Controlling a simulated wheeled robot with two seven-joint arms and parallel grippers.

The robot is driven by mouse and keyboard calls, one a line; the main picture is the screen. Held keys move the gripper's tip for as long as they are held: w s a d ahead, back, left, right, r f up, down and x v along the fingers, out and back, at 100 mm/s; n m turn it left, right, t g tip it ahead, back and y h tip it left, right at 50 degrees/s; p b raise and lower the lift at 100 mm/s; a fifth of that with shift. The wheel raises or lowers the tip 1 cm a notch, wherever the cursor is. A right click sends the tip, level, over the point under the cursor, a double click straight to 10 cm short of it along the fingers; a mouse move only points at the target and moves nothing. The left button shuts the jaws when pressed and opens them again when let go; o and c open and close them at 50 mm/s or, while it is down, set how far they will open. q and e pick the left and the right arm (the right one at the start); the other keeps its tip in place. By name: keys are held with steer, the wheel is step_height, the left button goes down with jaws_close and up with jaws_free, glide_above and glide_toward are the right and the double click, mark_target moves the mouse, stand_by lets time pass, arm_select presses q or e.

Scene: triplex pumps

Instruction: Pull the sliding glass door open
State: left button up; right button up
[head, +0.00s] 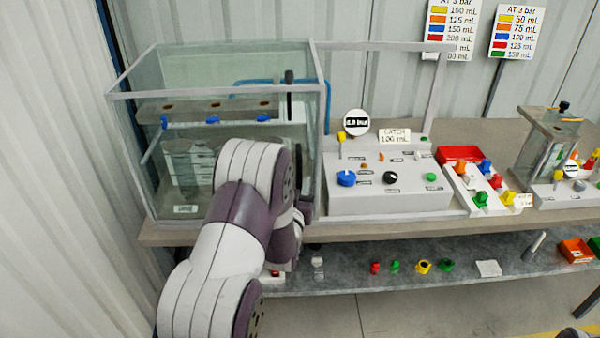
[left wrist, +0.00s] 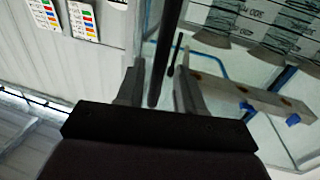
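A glass cabinet (head: 180,130) stands at the left of the bench in the head view. A top rail (head: 385,46) runs on to the right of the cabinet. My left arm reaches up in front of the cabinet, and its hand is mostly hidden behind the wrist. In the left wrist view my left gripper (left wrist: 158,78) is open. A dark bar (left wrist: 166,45), likely the handle, stands between its fingers with gaps on both sides. Contact is not visible.
A grey control box (head: 390,183) with knobs and a gauge stands right of the cabinet. A red tray (head: 460,154) and coloured valves sit further right. A lower shelf (head: 340,278) holds small coloured parts. A corrugated wall (head: 60,150) is close on the left.

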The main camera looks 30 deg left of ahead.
mark_target(299, 180)
arm_select(q)
steer(key=x, duration=0.2)
steer(key=shift+w+r, duration=0.1)
steer(key=shift+w, duration=0.2)
steer(key=shift+w+a, duration=0.15)
jaws_close()
